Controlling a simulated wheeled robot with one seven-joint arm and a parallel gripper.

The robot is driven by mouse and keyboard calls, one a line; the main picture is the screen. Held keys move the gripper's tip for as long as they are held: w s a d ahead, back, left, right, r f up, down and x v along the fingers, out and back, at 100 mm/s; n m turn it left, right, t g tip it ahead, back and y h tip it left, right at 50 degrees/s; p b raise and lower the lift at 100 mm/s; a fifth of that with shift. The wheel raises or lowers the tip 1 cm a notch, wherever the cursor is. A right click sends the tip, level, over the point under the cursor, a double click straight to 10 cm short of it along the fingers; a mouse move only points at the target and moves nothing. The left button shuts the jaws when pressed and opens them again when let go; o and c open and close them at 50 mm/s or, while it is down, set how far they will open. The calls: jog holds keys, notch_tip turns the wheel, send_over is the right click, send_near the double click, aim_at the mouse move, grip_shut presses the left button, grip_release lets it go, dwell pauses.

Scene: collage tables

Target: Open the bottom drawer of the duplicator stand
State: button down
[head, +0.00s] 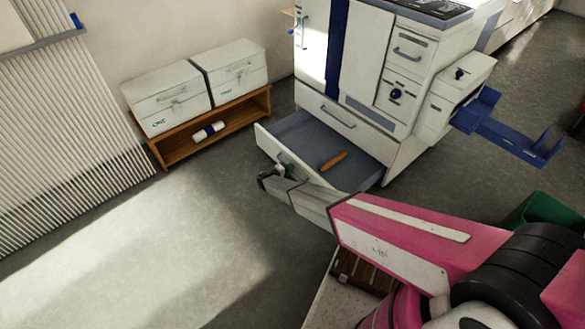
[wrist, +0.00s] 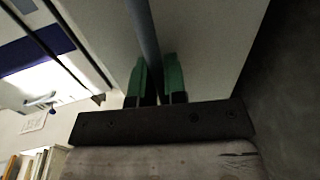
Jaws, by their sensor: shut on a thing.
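The duplicator stand (head: 320,105) is a white cabinet under the duplicator. Its bottom drawer (head: 300,127) is out, showing a blue-grey floor with an orange-brown stick-like object (head: 333,161) lying on it. My gripper (head: 281,172) is at the front of this drawer. In the wrist view, the green fingers of my gripper (wrist: 158,78) are shut on the dark bar handle (wrist: 143,30), one on each side. The arm partly hides the right end of the drawer front. The drawer above, with its own handle (head: 339,118), is shut.
A low wooden bench (head: 225,115) with two white boxes (head: 167,97) stands to the left. A blue tray (head: 510,137) juts out at the right of the duplicator. A green bin (head: 545,214) is at right. The floor left of the drawer is clear.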

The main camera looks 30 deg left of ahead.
jog(key=c, duration=1.2)
grip_release()
jog(key=v, duration=1)
jog(key=shift+s+a, duration=0.2)
jog(key=shift+s, duration=0.15)
